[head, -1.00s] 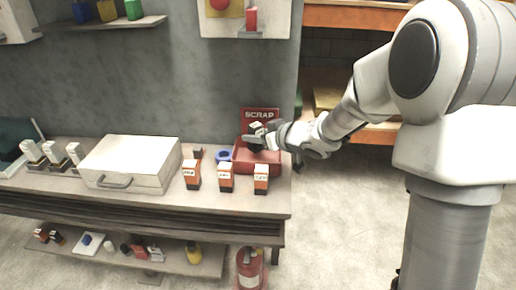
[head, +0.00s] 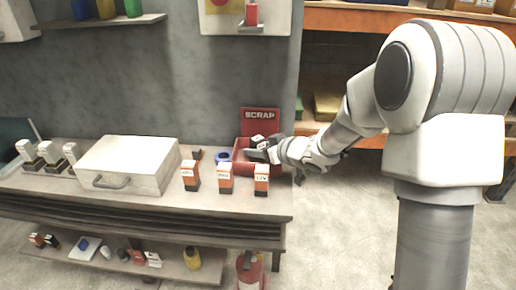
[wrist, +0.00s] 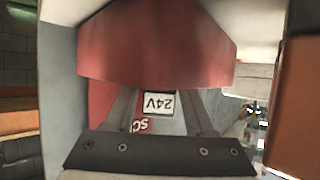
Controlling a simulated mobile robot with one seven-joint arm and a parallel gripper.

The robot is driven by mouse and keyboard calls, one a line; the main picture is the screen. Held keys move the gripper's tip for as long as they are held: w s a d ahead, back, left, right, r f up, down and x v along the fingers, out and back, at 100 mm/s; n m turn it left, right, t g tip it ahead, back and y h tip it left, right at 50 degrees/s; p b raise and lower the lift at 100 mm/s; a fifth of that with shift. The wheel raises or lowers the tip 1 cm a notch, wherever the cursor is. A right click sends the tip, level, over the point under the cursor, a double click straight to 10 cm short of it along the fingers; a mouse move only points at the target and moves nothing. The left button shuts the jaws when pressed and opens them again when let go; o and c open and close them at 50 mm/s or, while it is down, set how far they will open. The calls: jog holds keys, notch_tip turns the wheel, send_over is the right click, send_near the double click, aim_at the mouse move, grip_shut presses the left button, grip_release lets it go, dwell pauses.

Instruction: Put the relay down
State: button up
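The relay (head: 259,141), a small block with a white top and dark sides, is at my gripper (head: 266,152) in the head view. In the wrist view its white label (wrist: 158,103) reads 24V, upside down, between the two fingers (wrist: 160,112). My gripper appears shut on it. Both are at the red scrap bin (head: 243,167) at the right end of the bench. I cannot tell whether the relay touches the bin. The fingertips are partly hidden in both views.
A red SCRAP sign (head: 260,118) stands behind the bin. Three orange and black blocks (head: 225,178) stand along the bench front. A blue ring (head: 222,156) lies left of the bin. A white case (head: 130,163) fills the bench's middle.

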jog(key=shift+o, duration=1)
jog(key=shift+r, duration=0.25)
jog(key=p+v, duration=0.4)
jog(key=v, duration=0.8)
